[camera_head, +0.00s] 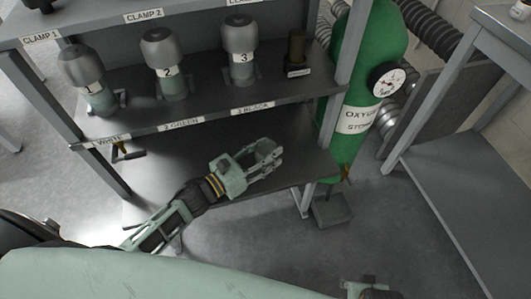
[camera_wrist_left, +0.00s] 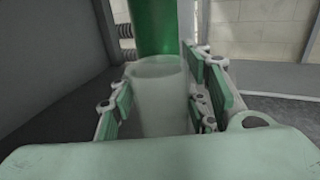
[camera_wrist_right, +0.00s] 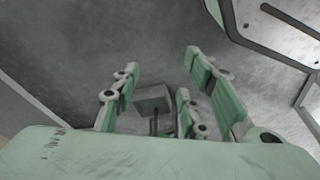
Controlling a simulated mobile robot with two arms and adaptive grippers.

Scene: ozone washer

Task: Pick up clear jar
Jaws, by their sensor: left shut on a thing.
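The clear jar (camera_wrist_left: 158,98) shows in the left wrist view as a pale, see-through cylinder with a round rim. It stands between the fingers of my left gripper (camera_wrist_left: 160,82), which is shut on it. In the head view my left gripper (camera_head: 266,158) is at the lower shelf of the rack, near its right end. The jar is hard to make out there. My right gripper (camera_wrist_right: 162,75) has its fingers apart with nothing between them. Only a bit of the right arm shows at the bottom edge of the head view.
The grey rack's middle shelf (camera_head: 205,95) holds three numbered grey-capped jars (camera_head: 165,62) and a small dark bottle (camera_head: 297,50). A green oxygen tank (camera_head: 358,70) with a gauge stands right of the rack. A grey table (camera_head: 455,175) is at right. A grey block (camera_head: 332,208) is on the floor.

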